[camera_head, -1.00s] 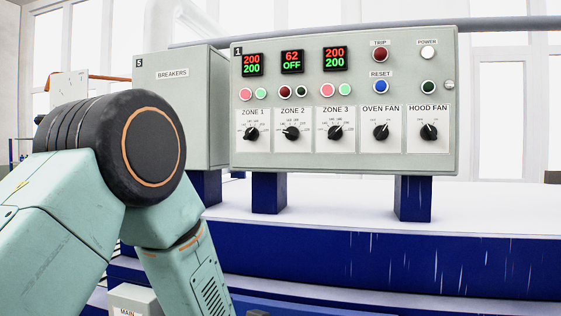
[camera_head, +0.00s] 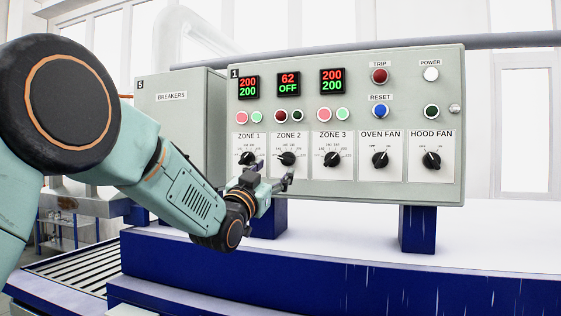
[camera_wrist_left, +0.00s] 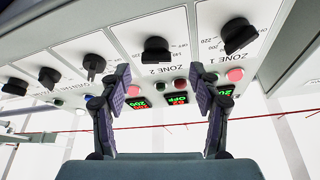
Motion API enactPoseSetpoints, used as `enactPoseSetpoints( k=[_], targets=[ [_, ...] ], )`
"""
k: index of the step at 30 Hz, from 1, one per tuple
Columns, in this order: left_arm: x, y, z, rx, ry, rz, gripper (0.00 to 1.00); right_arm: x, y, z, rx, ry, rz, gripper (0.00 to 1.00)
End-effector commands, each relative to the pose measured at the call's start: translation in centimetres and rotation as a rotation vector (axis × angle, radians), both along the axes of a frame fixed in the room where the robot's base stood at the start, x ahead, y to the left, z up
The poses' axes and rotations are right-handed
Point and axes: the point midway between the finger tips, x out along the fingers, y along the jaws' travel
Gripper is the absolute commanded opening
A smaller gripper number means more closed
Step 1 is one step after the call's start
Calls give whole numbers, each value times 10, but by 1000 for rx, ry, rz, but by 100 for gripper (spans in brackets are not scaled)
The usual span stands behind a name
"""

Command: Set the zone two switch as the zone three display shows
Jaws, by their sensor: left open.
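The zone two switch (camera_head: 287,159) is a black knob on the grey panel, its pointer turned to the left. The zone three display (camera_head: 332,81) shows 200 in red over 200 in green. The zone two display (camera_head: 288,84) shows 62 over OFF. My left gripper (camera_head: 269,179) is open and empty, just below and in front of the zone two switch. In the left wrist view, turned upside down, the zone two switch (camera_wrist_left: 156,50) stands beyond and between the open fingers (camera_wrist_left: 160,78), apart from them. My right gripper is out of view.
The zone one knob (camera_head: 248,159) and zone three knob (camera_head: 332,159) sit close on either side. Lit push buttons (camera_head: 325,115) are above. The breaker box (camera_head: 180,120) stands left of the panel. A blue-sided bench (camera_head: 350,280) is below.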

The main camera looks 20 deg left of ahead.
Motion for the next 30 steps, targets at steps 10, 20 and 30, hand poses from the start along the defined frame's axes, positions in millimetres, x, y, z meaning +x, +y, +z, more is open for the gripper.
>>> enactPoseSetpoints(
  k=[10, 20, 30],
  targets=[
    [40, -6, 17, 1, 1, 2, 63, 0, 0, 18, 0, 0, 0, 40],
    [49, -8, 19, 0, 1, 4, 63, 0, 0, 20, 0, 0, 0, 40],
    [49, -8, 18, 0, 2, 3, 46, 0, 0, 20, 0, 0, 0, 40]
  ],
)
